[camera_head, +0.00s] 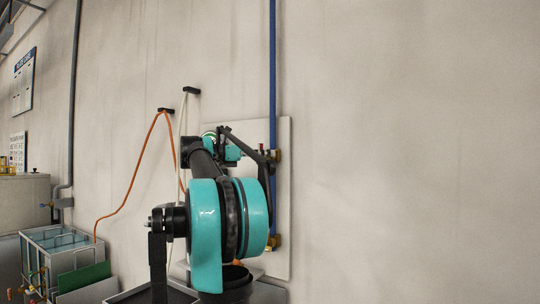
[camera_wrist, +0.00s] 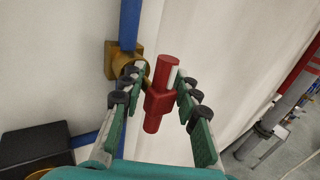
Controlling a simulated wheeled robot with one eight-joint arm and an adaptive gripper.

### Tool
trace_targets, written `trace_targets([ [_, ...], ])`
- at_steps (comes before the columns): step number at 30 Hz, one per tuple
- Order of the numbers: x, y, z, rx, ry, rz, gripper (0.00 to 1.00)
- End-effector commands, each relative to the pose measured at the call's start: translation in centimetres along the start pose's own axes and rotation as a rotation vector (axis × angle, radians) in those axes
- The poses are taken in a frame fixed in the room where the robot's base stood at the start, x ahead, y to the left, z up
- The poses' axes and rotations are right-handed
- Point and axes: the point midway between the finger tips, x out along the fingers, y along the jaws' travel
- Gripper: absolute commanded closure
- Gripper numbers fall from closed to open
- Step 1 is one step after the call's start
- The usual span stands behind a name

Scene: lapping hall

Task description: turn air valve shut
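The air valve has a red handle (camera_wrist: 162,95), a bar with a thicker block at its middle, on a brass body (camera_wrist: 122,68). The body sits on a blue pipe (camera_wrist: 129,25). My gripper (camera_wrist: 160,76) is open, with one finger on each side of the red handle in the wrist view. A gap shows at the right finger; at the left I cannot tell whether it touches. In the head view the brass valve body (camera_head: 276,156) shows at the blue pipe (camera_head: 272,70), and my arm hides most of the handle.
A pale panel (camera_head: 284,200) backs the pipe on the wall. A lower brass fitting (camera_head: 274,242) sits on it. An orange hose (camera_head: 130,190) hangs at left, above a crate-like rack (camera_head: 60,250). A black box (camera_wrist: 35,146) is at lower left in the wrist view. The right wall is bare.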

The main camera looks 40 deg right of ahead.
Motion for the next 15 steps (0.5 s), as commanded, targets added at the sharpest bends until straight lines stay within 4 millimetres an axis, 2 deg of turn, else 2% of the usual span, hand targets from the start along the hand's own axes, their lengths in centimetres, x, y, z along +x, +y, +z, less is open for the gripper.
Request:
trace_targets([
  [6,2.0,0.0,0.0,0.0,0.0,0.0,0.69],
  [15,2.3,0.0,0.0,0.0,0.0,0.001,0.69],
])
